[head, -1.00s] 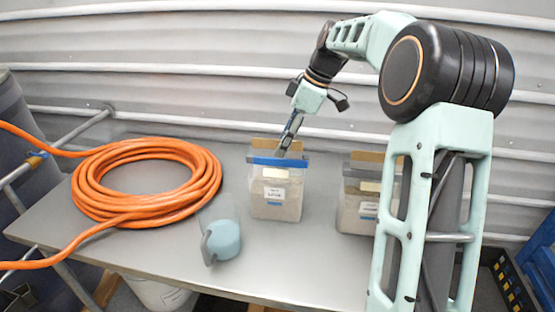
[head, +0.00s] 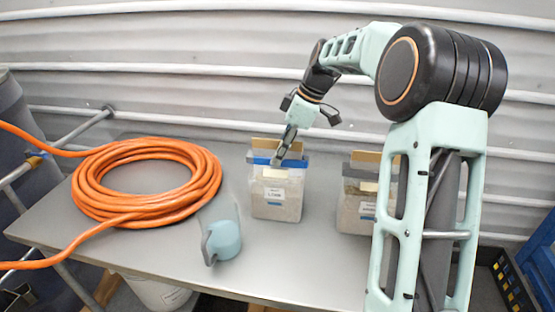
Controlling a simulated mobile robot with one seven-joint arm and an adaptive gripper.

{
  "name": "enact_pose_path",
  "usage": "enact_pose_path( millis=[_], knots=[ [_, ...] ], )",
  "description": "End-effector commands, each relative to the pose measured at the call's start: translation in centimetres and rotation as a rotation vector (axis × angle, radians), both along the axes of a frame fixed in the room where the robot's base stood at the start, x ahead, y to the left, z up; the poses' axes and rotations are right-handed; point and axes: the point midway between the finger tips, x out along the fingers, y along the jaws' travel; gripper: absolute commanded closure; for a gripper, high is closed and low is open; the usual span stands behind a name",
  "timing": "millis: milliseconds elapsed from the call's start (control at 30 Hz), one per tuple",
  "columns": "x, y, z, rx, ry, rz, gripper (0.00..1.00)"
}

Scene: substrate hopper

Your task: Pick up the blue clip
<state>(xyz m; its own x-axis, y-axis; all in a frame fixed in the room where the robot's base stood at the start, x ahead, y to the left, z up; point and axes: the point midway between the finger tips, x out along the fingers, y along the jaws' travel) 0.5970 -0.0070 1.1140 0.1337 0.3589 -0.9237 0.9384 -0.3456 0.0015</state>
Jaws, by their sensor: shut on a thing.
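The blue clip (head: 262,161) lies across the top of a clear bag (head: 277,193) of grey-brown substrate with a white label. The bag stands upright on the grey table. My gripper (head: 278,160) points down at the bag's top edge, with its fingertips at the right half of the clip. It is shut on the clip. The fingertips hide a small part of the clip, and I cannot tell whether bag film is caught between them.
A second bag (head: 357,205) stands to the right, partly behind my arm. A coiled orange hose (head: 95,197) lies on the table (head: 170,248) at left. A light-blue scoop (head: 223,240) lies in front of the first bag. A corrugated wall (head: 200,100) rises behind.

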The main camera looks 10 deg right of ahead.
Motion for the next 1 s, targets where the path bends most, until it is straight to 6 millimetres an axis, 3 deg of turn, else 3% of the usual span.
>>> enact_pose_path(
  millis=[267, 600, 1000],
  knots=[
    [0.1, 0.0, 1.0, 0.000, -0.003, 0.000, 0.99],
    [0.1, 0.0, 7.6, 0.000, -0.004, 0.001, 0.99],
    [0.0, 0.0, 11.6, 0.000, 0.000, 0.000, 0.99]
  ],
)
